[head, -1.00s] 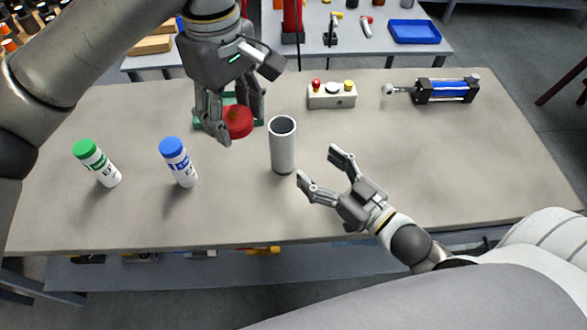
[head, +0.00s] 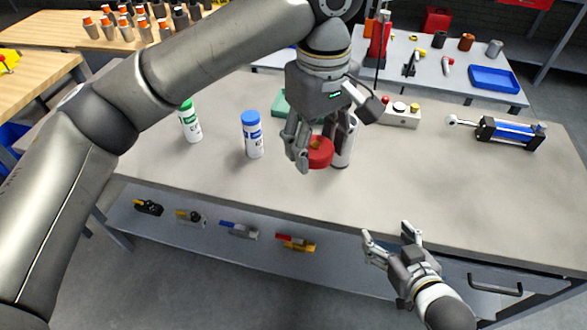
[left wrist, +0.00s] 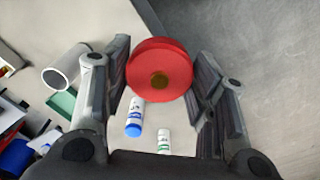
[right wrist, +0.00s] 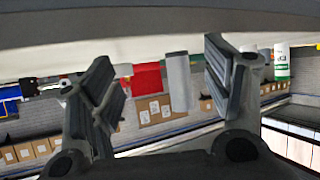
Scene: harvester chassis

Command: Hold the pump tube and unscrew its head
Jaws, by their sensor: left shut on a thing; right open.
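My left gripper (head: 316,152) is shut on the red pump head (head: 320,152), a round disc with a brass-coloured centre (left wrist: 158,82). The head is apart from the tube. The grey pump tube (head: 343,150) stands upright on the table, partly hidden behind my left gripper and the red head. In the left wrist view the tube's open top shows (left wrist: 66,70), off to the left of the held head. My right gripper (head: 389,232) is open and empty near the table's front edge, apart from the tube. The right wrist view shows the tube (right wrist: 180,82) beyond the open fingers.
A blue-capped bottle (head: 253,137) and a green-capped bottle (head: 190,122) stand left of the tube. A green tray (head: 280,103) and a button box (head: 400,113) are behind. A blue cylinder (head: 510,133) lies at right. The table's front right is clear.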

